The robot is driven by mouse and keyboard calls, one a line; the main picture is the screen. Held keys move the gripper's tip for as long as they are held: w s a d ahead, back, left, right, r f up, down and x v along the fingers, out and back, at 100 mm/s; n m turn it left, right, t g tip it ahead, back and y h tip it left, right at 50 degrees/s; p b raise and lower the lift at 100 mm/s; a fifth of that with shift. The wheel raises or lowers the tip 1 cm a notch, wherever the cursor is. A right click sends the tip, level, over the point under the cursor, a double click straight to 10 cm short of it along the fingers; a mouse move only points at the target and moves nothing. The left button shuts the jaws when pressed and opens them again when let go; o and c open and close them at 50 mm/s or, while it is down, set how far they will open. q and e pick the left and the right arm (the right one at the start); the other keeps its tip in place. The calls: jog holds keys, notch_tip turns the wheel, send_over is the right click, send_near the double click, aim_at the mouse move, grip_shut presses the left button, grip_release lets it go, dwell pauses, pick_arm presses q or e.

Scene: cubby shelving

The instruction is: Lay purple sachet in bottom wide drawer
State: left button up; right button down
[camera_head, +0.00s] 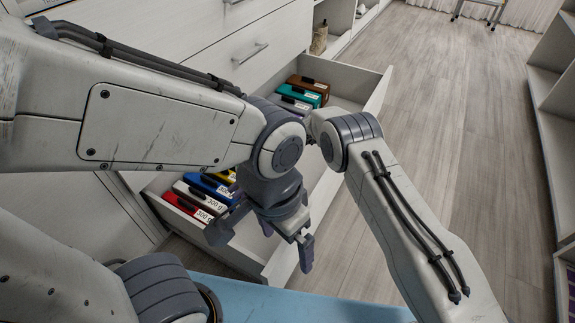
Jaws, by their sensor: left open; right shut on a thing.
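The bottom wide drawer (375,97) is pulled open, its front panel running from upper right to lower left. My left gripper (262,241) is open above the drawer's near part, fingers spread and nothing seen between them. My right arm comes in from the lower right and its wrist end passes behind my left arm's joint. My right gripper and anything it holds are hidden. No purple sachet can be clearly made out. A greyish-purple pack (290,103) lies in the drawer's far row, partly covered by my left arm.
The drawer's far row also holds brown (310,86), teal (299,95) packs. Its near row holds red (188,206), white (199,196) and blue (212,187) packs. Closed drawers are above. Open shelving (550,130) stands at right, with bare wood floor (455,110) between.

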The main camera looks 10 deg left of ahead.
jog(key=shift+d+f, duration=0.15)
jog(key=shift+f, duration=0.45)
notch_tip(320, 180, down, 10)
jog(key=b, duration=0.7)
jog(key=shift+r+b, duration=0.2)
jog(key=shift+b, duration=0.15)
jog(key=shift+r, duration=0.15)
jog(key=c, duration=0.8)
grip_release()
jog(key=shift+f, duration=0.2)
jog(key=shift+c, duration=0.2)
